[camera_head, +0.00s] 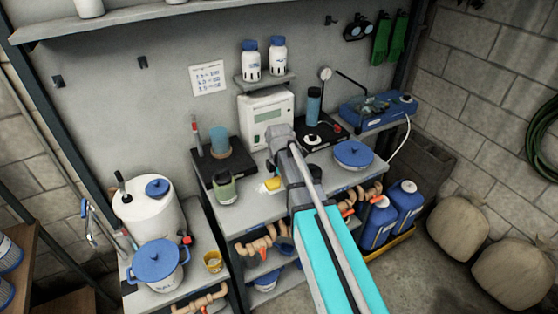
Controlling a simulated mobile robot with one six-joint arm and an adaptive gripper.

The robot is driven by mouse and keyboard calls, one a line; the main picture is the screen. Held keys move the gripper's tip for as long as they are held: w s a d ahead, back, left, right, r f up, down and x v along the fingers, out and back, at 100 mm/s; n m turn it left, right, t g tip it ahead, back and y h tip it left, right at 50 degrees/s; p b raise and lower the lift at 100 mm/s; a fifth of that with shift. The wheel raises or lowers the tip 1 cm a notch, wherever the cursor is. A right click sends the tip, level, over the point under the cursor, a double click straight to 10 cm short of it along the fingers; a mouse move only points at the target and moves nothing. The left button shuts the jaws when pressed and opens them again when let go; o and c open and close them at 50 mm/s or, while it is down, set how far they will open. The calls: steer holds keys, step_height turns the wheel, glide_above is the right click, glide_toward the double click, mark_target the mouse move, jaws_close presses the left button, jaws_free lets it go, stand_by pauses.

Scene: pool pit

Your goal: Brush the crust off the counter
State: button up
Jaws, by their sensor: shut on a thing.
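My arm reaches over the grey counter (240,204) from the lower right, with its wrist near the white meter box. My gripper (273,172) is at the end of it, largely hidden by the arm, low over the counter's middle. It is shut on a small yellow thing (272,184), which is at or just above the counter top. Its shape is too small to tell whether it is a brush. A pale patch shows beside it on the left; I cannot tell whether this is the crust. The arm hides part of the counter to the right.
A green jar (225,188) stands close left of my gripper. A black stand (217,172) with a blue beaker is behind it. The white meter box (266,119) stands at the back. A blue-lidded pan (353,154) is to the right. Pipes run below the counter.

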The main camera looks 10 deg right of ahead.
steer(key=shift+w+a, duration=0.1)
steer(key=shift+w+f, duration=0.1)
steer(key=shift+w, duration=0.2)
steer(key=w+d+f+b, duration=0.2)
steer(key=w+f+b, duration=0.1)
steer(key=w, duration=1)
steer(key=shift+f, duration=0.15)
steer(key=shift+b, duration=0.3)
